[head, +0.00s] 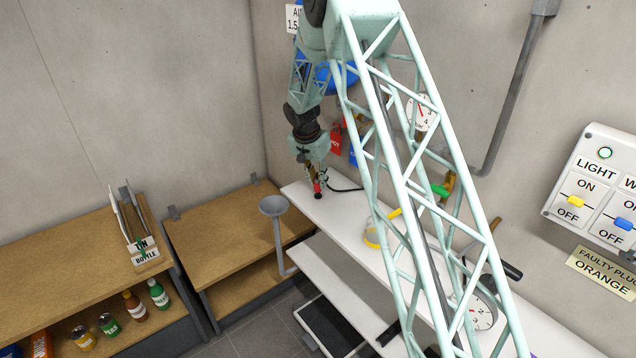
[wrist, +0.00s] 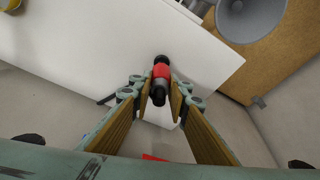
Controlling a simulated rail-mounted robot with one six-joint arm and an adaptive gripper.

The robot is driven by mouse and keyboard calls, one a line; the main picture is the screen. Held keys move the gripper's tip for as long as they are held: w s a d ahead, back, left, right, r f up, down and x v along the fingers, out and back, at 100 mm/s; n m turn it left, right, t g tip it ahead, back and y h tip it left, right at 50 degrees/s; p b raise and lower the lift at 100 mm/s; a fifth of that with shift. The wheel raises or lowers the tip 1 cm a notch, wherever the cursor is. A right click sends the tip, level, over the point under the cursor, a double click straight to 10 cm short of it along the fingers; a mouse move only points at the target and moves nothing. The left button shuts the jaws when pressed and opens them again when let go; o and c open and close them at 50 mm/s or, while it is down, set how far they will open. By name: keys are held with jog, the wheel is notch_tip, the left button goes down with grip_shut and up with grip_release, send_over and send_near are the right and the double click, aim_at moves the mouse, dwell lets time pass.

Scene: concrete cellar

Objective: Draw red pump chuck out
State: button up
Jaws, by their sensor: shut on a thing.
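The red pump chuck (wrist: 161,71), a short red cylinder with black ends, sits between the two wood-faced fingers of my gripper (wrist: 161,92) in the wrist view. The fingers are shut on it. In the head view, my gripper (head: 315,176) points down at the left end of the white bench, with the chuck (head: 317,187) at its tip. A thin black hose (head: 346,189) lies just right of it; I cannot tell whether it joins the chuck. I cannot tell whether the chuck touches the bench or a fitting.
The white bench (head: 345,214) carries a yellow ring (head: 371,237) and a dial (head: 483,314) farther right. A grey funnel (head: 272,206) on a pipe stands left of the bench, near a wooden bench (head: 205,228). Red (head: 336,141) and blue tags hang on the wall behind my gripper.

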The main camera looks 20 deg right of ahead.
jog(key=shift+r, duration=0.4)
dwell(0.3)
jog(key=shift+r, duration=1.85)
jog(key=shift+a, duration=0.15)
